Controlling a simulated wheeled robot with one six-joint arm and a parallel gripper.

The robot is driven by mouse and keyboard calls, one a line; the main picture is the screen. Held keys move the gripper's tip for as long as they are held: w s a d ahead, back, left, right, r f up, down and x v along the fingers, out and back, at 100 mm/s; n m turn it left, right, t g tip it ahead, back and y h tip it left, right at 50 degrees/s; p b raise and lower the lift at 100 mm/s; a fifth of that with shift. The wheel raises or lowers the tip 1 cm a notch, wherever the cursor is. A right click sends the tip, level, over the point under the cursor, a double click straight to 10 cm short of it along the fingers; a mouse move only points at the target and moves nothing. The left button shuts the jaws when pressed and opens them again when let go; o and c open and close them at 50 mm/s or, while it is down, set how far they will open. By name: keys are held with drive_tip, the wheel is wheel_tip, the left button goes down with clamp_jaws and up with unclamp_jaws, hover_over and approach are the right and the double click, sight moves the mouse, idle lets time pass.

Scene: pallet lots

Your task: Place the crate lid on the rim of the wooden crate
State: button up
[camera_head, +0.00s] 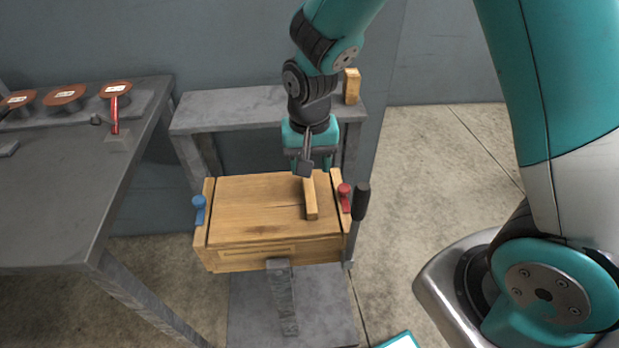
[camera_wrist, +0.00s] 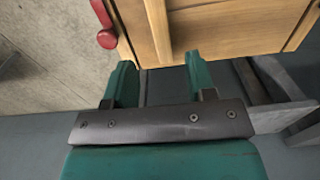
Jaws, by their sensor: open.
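The wooden crate (camera_head: 270,255) stands on a grey stand in the middle of the head view. The crate lid (camera_head: 255,205), a flat wooden panel with a raised handle bar (camera_head: 311,198), lies across the crate's top between its two end boards. It looks level; whether it touches the rim all around cannot be told. My gripper (camera_head: 311,170) is open at the lid's back edge, by the far end of the bar. In the wrist view, the bar (camera_wrist: 158,30) lines up with the gap between the open fingers (camera_wrist: 158,62), and nothing is gripped.
A blue knob (camera_head: 199,208) and a red knob (camera_head: 344,196) sit at the crate's ends. A black handle (camera_head: 361,202) stands at its right. A grey bench (camera_head: 230,108) with a wooden block (camera_head: 351,86) is behind.

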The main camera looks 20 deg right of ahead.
drive_tip(key=s+a+r+n+y, duration=0.2)
drive_tip(key=s+r+n, duration=0.3)
drive_tip(key=r, duration=0.7)
drive_tip(key=s+a+r+n+y, duration=0.1)
drive_tip(key=s+r+n, duration=0.2)
drive_tip(key=s, duration=0.3)
drive_tip(key=s+a+r+n+y, duration=0.1)
drive_tip(key=s+r+n, duration=0.1)
drive_tip(key=s, duration=0.5)
drive_tip(key=shift+s+a+r+n, duration=0.3)
drive_tip(key=shift+r+n, duration=0.1)
drive_tip(key=shift+r, duration=0.1)
drive_tip(key=shift+c, duration=0.2)
